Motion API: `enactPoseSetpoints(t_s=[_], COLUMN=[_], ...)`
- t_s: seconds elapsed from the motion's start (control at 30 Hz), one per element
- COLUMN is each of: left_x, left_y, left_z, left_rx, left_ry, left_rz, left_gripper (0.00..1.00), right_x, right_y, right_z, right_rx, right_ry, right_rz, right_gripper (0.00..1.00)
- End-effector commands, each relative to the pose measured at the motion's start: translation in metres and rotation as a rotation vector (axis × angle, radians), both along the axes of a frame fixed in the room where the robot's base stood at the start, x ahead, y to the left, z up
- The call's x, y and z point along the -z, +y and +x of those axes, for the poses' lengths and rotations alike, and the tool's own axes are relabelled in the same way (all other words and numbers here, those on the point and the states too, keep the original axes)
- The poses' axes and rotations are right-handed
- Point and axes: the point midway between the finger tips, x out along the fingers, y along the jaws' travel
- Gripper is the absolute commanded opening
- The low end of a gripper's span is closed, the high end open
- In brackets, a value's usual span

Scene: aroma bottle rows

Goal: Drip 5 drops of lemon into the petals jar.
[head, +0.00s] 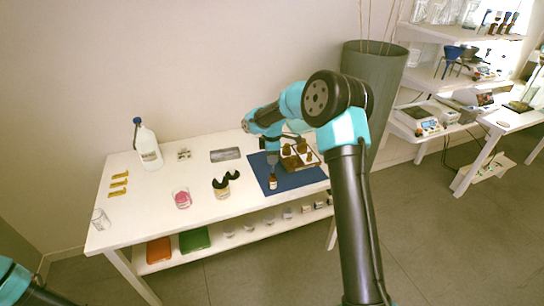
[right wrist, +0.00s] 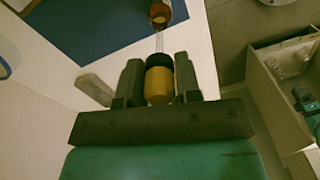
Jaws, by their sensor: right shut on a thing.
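My right gripper (head: 272,160) is over the blue mat, above a small amber bottle (head: 272,183) with a pale label. In the right wrist view, my right gripper (right wrist: 158,85) is shut on a dropper (right wrist: 158,86) with a yellow bulb and black collar. Its glass tube points at the open mouth of the amber bottle (right wrist: 160,14); I cannot tell whether the tip is inside. No label is readable, so I cannot confirm which bottle is lemon. A glass jar with pink contents (head: 182,200), likely the petals jar, stands left of the mat. My left gripper is out of view.
A wooden rack (head: 300,158) with dark bottles stands on the blue mat (head: 310,178) beside my right gripper.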

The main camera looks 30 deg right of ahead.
Motion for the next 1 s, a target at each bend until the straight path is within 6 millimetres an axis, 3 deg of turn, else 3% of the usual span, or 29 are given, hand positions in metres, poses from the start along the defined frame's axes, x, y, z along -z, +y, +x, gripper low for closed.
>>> enactPoseSetpoints(t_s=[1.0], left_x=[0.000], left_y=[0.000], left_z=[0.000], left_rx=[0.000], left_ry=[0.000], left_rz=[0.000], left_gripper=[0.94], right_x=[0.032], right_y=[0.000], right_z=[0.000], right_rx=[0.000], right_ry=[0.001], right_rz=[-0.001], right_gripper=[0.10])
